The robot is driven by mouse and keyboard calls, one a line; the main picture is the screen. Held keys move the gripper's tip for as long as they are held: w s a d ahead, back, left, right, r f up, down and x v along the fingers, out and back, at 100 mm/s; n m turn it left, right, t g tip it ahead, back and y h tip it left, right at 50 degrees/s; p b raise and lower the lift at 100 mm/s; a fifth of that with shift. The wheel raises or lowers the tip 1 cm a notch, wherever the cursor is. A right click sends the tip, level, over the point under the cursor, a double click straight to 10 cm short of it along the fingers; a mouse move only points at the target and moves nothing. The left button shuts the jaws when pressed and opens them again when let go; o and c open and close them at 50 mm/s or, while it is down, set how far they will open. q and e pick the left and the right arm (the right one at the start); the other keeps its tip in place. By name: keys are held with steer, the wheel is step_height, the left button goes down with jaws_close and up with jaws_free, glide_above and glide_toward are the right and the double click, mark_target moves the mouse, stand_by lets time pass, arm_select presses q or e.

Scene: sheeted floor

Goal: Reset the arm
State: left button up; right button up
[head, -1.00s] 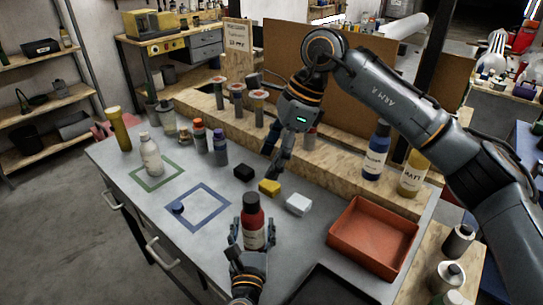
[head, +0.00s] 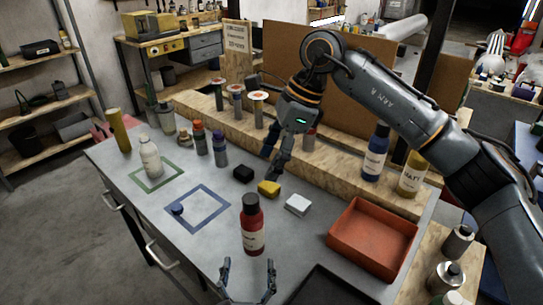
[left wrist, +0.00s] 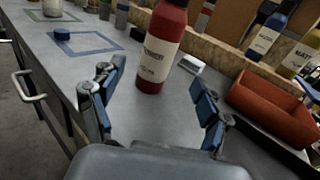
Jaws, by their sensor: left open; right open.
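My left gripper (head: 247,283) is open and empty at the front edge of the grey table. In the left wrist view its two fingers (left wrist: 155,110) are spread wide. A red bottle (head: 252,226) with a black cap and a cream label stands upright just beyond them, apart from the fingers; it also shows in the left wrist view (left wrist: 163,45), its top cut off. My right gripper (head: 276,160) is open and points down above the back of the table, near the black block (head: 243,174) and the yellow block (head: 269,188).
A white block (head: 298,205) and an orange tray (head: 372,240) lie to the right. A blue cap (head: 178,208) sits at the blue square outline (head: 222,221). A wooden ledge (head: 345,165) runs along the back.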

arm_select(q)
steer(key=shift+s, duration=0.55)
steer(key=shift+r, duration=0.15)
